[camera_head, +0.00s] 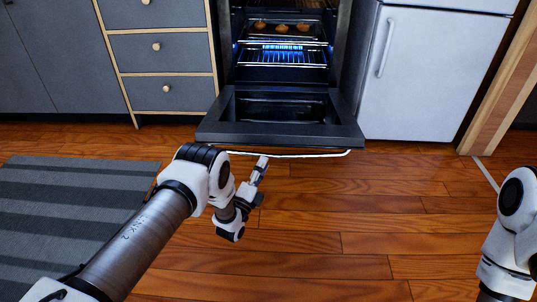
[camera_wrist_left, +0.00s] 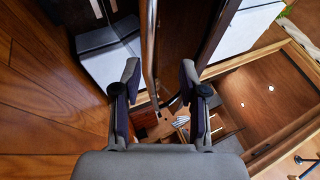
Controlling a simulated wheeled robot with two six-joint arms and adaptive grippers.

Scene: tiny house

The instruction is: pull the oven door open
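The oven door (camera_head: 280,134) is hinged down and lies open in front of the oven, with its inner window facing up. A thin bright handle bar (camera_head: 300,155) runs along its front edge. My left gripper (camera_head: 262,165) is close to the handle, near its middle. In the left wrist view my left gripper (camera_wrist_left: 160,75) is open, its two fingers apart. The handle (camera_wrist_left: 149,50) appears between the fingers in that picture, with gaps on both sides; contact is not visible. My right gripper is out of view; only part of my right arm shows.
The lit oven interior holds racks (camera_head: 283,57) and several brown round items (camera_head: 281,28). Grey drawers (camera_head: 162,53) stand left and a white fridge (camera_head: 430,75) right. A striped rug (camera_head: 70,215) lies left. The wooden floor (camera_head: 350,235) before the door is clear.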

